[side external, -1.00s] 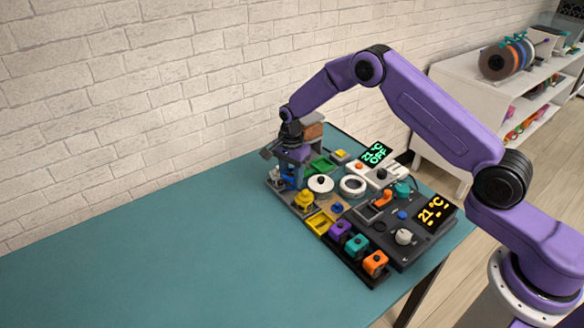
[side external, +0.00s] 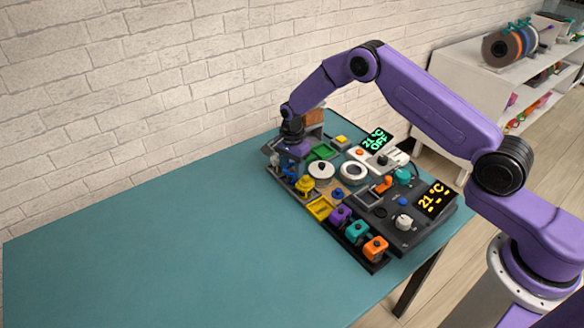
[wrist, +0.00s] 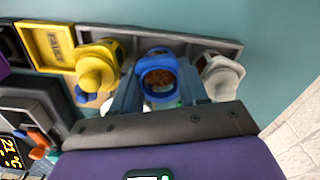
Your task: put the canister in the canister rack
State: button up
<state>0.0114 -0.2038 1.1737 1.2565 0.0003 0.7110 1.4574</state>
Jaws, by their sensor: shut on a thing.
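My gripper (wrist: 158,97) is shut on a blue canister (wrist: 157,57), with one finger on each side of it. The canister's round blue-rimmed end shows a reddish-brown inside. In the wrist view it sits between a yellow canister (wrist: 97,72) and a white canister (wrist: 219,75), over the long grey canister rack (wrist: 130,33). I cannot tell whether it is fully seated there. In the side view my gripper (side external: 291,166) is low at the rack end of the board, and its fingers mostly hide the blue canister. The yellow canister (side external: 305,185) stands just in front.
A yellow tray (side external: 320,208) and purple, teal and orange blocks (side external: 357,232) line the board's front edge. White round parts (side external: 321,171), a green tray (side external: 322,151) and panels with displays (side external: 435,199) crowd behind. The table's left side (side external: 140,250) is clear.

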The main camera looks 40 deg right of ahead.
jog(key=shift+f, duration=0.5)
jog(key=o, duration=1.2)
jog(key=shift+c, duration=0.2)
notch_tip(320, 180, up, 7)
dwell(0.4)
